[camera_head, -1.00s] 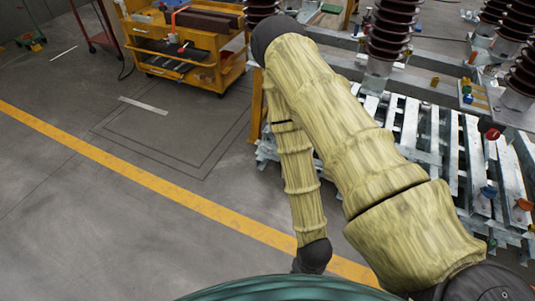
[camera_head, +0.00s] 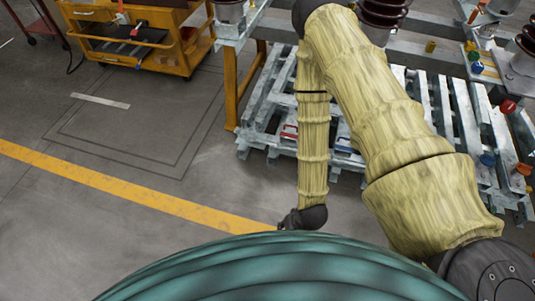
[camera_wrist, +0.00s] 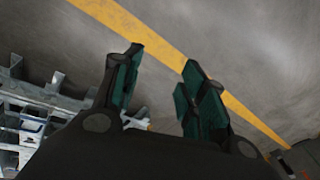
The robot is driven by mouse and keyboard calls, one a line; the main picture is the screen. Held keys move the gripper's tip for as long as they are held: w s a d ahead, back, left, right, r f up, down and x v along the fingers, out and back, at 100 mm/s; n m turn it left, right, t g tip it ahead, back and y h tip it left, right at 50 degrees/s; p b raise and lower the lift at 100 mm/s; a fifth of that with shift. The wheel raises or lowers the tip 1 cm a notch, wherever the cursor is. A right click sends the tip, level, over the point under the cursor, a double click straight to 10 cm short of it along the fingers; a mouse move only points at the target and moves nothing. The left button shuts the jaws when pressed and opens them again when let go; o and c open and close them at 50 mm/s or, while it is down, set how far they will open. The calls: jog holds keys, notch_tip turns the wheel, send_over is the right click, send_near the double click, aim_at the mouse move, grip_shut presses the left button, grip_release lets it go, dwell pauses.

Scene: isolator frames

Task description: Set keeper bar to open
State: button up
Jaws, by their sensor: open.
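My gripper (camera_wrist: 160,68) shows in the wrist view with its two teal-padded fingers apart and nothing between them. It hangs over bare floor, clear of the metal frames. I cannot pick out the keeper bar for sure in either view. The galvanised isolator frame (camera_head: 405,57) stands at the upper right, with a red round part (camera_head: 508,106), a blue part (camera_head: 487,160) and an orange part (camera_head: 523,169) near its right side. My arm hides part of it.
Grey slatted metalwork (camera_head: 262,112) lies low beneath the frame; metalwork also shows at the left of the wrist view (camera_wrist: 45,105). A yellow leg (camera_head: 231,90) stands at its left. A yellow tool cart (camera_head: 180,55) is at the upper left. The floor (camera_head: 150,150) between is clear.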

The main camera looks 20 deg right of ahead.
jog(key=w+a+f+m+t+y+b, duration=0.2)
jog(key=w+a+f+m+t+b, duration=0.15)
jog(key=w+f+b, duration=0.75)
jog(key=m+t+b, duration=1)
jog(key=t+b, duration=0.2)
jog(key=b, duration=1.3)
send_near(266, 150)
jog(key=f, duration=0.1)
jog(key=b+x, duration=0.1)
jog(key=x, duration=0.2)
jog(key=b+x, duration=0.1)
jog(key=x, duration=0.2)
jog(key=b+x, duration=0.1)
jog(key=x, duration=0.2)
jog(key=shift+w+d+f+b, duration=0.2)
jog(key=shift+d+b, duration=0.1)
jog(key=shift+x, duration=0.8)
jog(key=shift+r, duration=0.15)
grip_shut()
